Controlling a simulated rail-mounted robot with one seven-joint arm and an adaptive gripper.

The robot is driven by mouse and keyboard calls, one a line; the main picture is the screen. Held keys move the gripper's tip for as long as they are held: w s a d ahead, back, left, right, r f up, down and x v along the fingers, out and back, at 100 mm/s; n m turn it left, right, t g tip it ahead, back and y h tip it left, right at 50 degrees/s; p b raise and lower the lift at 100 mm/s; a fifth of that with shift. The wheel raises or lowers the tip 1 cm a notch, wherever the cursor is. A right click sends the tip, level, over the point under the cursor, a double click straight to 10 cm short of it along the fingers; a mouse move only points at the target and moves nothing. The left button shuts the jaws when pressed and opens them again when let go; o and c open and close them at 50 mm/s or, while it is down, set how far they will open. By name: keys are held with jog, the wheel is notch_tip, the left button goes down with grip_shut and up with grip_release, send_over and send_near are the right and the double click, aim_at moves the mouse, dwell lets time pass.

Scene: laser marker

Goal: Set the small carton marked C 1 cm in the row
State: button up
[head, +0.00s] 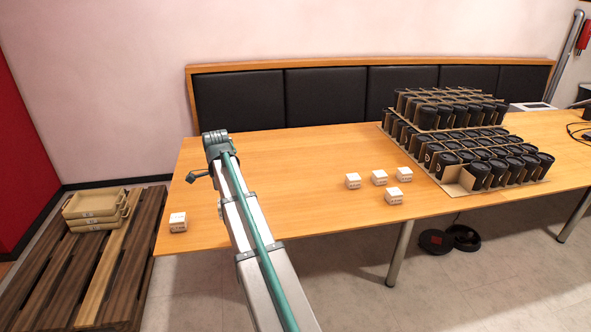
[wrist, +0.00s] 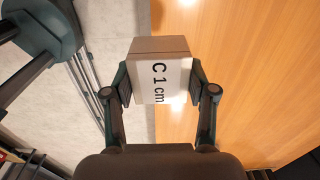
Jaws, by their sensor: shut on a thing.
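The small carton marked "C 1 cm" (wrist: 172,78) is between the two fingers of my gripper (wrist: 159,82) in the wrist view. The fingers press on its left and right sides. Its white lettered face is toward the camera, with the text running sideways. The table's front edge passes behind it. In the head view my arm hides most of my gripper, and I cannot make out the held carton. Three small white cartons stand in a slanting line on the table: left (head: 353,181), middle (head: 379,177) and right (head: 404,174). Another carton (head: 393,196) stands in front of them.
A further white carton (head: 178,222) sits alone at the table's left front corner. Black cups in cardboard trays (head: 465,140) fill the right part of the table (head: 300,160). Beige trays (head: 95,207) lie on a dark pallet (head: 70,265) at left. The table's middle is clear.

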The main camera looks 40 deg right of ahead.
jog(key=shift+d, duration=0.4)
jog(key=w+f+p, duration=0.1)
jog(key=w+f, duration=0.1)
jog(key=w, duration=0.2)
jog(key=w+f, duration=0.3)
jog(key=w, duration=0.1)
jog(key=w+a+f+p, duration=0.1)
jog(key=w+f, duration=0.2)
jog(key=w, duration=0.1)
jog(key=shift+w+p, duration=0.2)
jog(key=shift+p, duration=0.1)
jog(key=shift+w+f, duration=0.4)
jog(key=shift+f, duration=0.2)
jog(key=shift+w+f+p, duration=0.15)
jog(key=shift+f+p, duration=0.2)
jog(key=shift+f, duration=0.6)
jog(key=shift+w+f+p, duration=0.1)
jog(key=shift+f+p, duration=0.25)
jog(key=shift+f, duration=0.55)
jog(key=shift+f, duration=0.1)
jog(key=o, duration=1.2)
jog(key=shift+f, duration=0.1)
